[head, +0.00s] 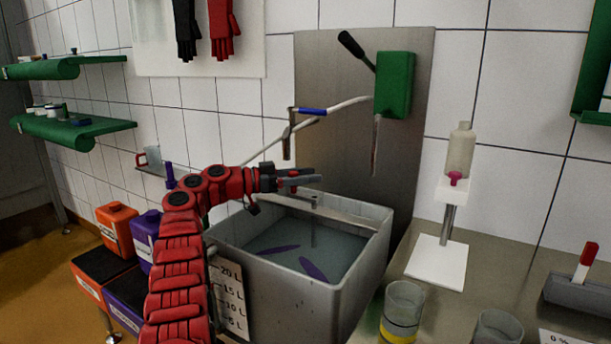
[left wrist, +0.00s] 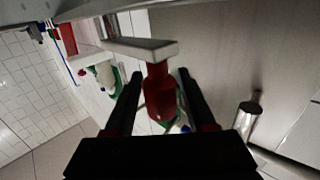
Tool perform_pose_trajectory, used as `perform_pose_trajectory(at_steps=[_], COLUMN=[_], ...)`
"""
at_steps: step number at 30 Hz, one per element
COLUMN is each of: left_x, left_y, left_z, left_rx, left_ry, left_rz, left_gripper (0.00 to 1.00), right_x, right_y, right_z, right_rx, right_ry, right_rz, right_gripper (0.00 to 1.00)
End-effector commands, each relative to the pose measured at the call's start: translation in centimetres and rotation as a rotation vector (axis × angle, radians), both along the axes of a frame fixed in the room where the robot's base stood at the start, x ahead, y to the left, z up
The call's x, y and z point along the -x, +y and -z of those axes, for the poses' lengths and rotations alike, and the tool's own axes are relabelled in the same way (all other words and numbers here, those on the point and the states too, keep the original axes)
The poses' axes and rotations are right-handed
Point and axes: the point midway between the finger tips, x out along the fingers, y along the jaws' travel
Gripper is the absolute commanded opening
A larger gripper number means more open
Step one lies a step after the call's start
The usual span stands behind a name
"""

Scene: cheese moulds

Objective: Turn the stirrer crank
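The grey vat (head: 300,298) of liquid stands on the counter, with a crossbar (head: 340,212) and an upright stirrer shaft (head: 313,222) in it. Purple paddles (head: 313,269) show in the liquid. My left gripper (head: 304,178) is above the vat, near the top of the shaft. In the left wrist view, a red knob (left wrist: 161,98) on a flat grey crank arm (left wrist: 140,48) lies between the two black fingers of this gripper (left wrist: 160,74). The fingers are open, with a gap on both sides of the knob. My right gripper is not in view.
A green box (head: 394,85) with a black lever and a hose with a blue grip (head: 312,111) are on the steel panel behind the vat. A bottle stand (head: 437,262) and a glass beaker (head: 402,308) are to the right. Orange and purple containers (head: 117,226) are at left.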

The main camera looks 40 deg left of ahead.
Motion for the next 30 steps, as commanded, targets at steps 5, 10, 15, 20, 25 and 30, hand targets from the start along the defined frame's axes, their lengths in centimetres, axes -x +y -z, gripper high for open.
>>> perform_pose_trajectory(at_steps=[5, 10, 15, 20, 25, 30], left_x=[0.0, 0.0, 0.0, 0.0, 0.5, 1.2], left_y=[0.1, 0.1, 0.1, 0.0, -0.1, -0.6], left_z=[-0.1, -0.2, -1.7, -3.9, -3.5, -3.7], left_rx=[0.001, 0.001, 0.001, 0.0, 0.003, 0.002], left_ry=[-0.001, -0.001, -0.002, -0.001, -0.005, -0.007], left_rz=[-0.002, -0.003, -0.003, -0.001, -0.004, -0.004], left_gripper=[0.64, 0.64, 0.64, 0.64, 0.64, 0.64], right_x=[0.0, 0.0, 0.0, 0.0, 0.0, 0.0], right_y=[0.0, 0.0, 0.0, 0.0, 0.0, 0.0], right_z=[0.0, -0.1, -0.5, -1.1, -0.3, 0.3], right_rx=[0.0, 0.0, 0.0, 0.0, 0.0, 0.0], right_ry=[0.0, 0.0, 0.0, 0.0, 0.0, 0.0], right_rz=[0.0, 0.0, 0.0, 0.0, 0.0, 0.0], right_gripper=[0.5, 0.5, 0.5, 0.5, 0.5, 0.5])
